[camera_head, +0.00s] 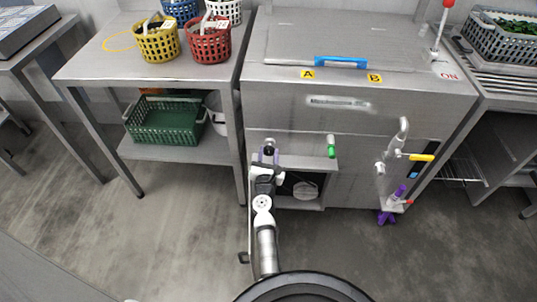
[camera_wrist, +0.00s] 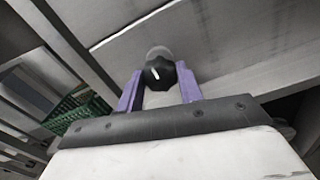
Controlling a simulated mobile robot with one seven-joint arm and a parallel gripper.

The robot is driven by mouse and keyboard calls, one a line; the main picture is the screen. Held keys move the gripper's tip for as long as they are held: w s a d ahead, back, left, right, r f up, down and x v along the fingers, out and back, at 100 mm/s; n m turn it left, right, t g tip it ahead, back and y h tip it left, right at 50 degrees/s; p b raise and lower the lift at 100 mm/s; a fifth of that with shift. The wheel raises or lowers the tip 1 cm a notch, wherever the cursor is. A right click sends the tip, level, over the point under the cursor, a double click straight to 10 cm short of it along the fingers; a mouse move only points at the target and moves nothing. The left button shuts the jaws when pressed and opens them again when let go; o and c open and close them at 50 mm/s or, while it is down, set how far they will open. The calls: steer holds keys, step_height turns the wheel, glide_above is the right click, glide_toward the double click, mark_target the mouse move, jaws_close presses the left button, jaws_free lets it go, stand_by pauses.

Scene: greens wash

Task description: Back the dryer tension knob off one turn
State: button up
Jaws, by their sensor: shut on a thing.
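The dryer tension knob (camera_wrist: 160,73) is black with a white pointer line, tilted to the upper left in the wrist view. It sits between the two purple fingers of my gripper (camera_wrist: 160,92), which are shut on its sides. In the head view my gripper (camera_head: 268,156) reaches the lower left of the steel machine's front, and the dark knob (camera_head: 269,146) shows at its fingertips. The far side of the knob is hidden.
The steel machine (camera_head: 300,112) has a blue handle (camera_head: 341,62) on its lid, a green-tipped tap (camera_head: 331,150) and a yellow-handled pipe (camera_head: 420,157). A steel table (camera_head: 100,68) with several baskets stands left. A green crate (camera_wrist: 75,114) is on its shelf.

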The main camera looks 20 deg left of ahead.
steer(key=shift+c, duration=0.7)
steer(key=shift+n, duration=0.4)
